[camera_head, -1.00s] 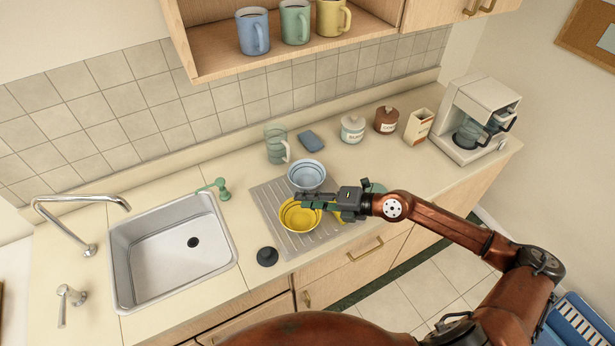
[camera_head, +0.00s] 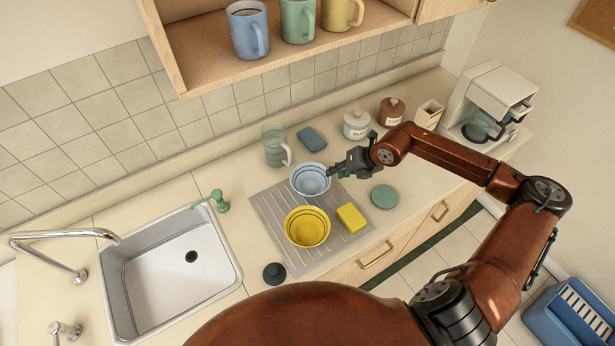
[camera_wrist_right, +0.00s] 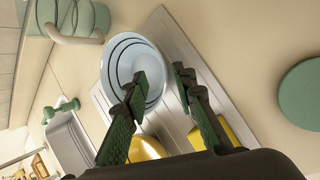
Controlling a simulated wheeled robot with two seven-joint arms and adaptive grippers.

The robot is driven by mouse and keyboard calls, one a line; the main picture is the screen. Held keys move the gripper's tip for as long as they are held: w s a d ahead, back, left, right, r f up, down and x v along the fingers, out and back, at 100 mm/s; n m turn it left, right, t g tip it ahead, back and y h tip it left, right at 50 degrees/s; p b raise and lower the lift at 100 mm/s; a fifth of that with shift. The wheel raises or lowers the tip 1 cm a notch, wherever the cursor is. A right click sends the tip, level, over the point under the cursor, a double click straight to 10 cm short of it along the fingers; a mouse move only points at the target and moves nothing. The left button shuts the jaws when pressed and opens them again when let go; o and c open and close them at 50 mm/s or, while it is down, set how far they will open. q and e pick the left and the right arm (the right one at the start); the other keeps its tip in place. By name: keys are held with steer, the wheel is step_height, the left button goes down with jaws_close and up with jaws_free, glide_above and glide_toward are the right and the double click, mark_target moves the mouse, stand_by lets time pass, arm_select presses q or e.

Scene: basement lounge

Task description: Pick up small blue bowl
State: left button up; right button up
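The small blue bowl (camera_head: 309,182) stands upright at the back of the grey ribbed drying mat (camera_head: 272,216), with dark rings inside. My right gripper (camera_head: 335,171) is at the bowl's right rim in the head view. In the right wrist view, the blue bowl (camera_wrist_right: 128,62) lies below the fingers. My right gripper (camera_wrist_right: 160,80) is open there, with a gap between its fingertips. One finger overlaps the bowl's inside and the other is outside the rim. I cannot tell whether either touches it. My left gripper is not in view.
A yellow bowl (camera_head: 306,228) and a yellow sponge (camera_head: 351,217) are on the mat, in front of the blue bowl. A glass mug (camera_head: 274,147) and a blue-grey pad (camera_head: 312,139) are behind. A green disc (camera_head: 384,196) lies right. The sink (camera_head: 172,270) is left.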

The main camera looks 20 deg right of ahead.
mark_target(311, 183)
steer(key=shift+a+f, duration=0.15)
steer(key=shift+f, duration=0.5)
steer(key=shift+p+x, duration=0.3)
steer(key=shift+x, duration=2.2)
steer(key=shift+a, duration=0.1)
jaws_close()
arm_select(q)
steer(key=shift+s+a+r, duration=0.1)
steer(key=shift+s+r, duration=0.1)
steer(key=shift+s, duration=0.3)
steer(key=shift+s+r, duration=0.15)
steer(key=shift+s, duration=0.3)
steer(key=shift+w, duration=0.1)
arm_select(e)
steer(key=shift+r, duration=0.1)
